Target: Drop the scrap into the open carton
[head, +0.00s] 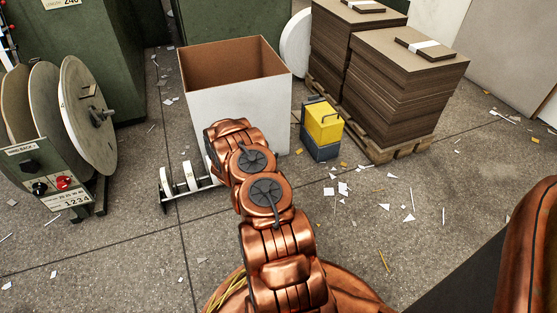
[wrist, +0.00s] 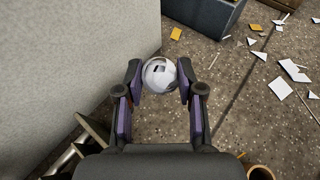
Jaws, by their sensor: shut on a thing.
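The open carton (head: 237,110) has white outer walls, a brown inside and an open top. It stands on the floor beyond my arm, and my arm covers part of its front. In the wrist view its pale outer wall (wrist: 75,60) fills the left side. My gripper (wrist: 159,75) is shut on the scrap (wrist: 160,76), a rounded whitish piece with a dark mark, held between the fingertips. The gripper and scrap are outside the carton, to the right of that wall in the wrist view. In the head view my arm hides both.
A yellow box on a blue-grey one (head: 322,128) stands right of the carton. Stacked brown board (head: 400,90) sits on a pallet behind it. A low rack (head: 188,183) and large discs (head: 88,115) are at left. Paper bits litter the floor at right.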

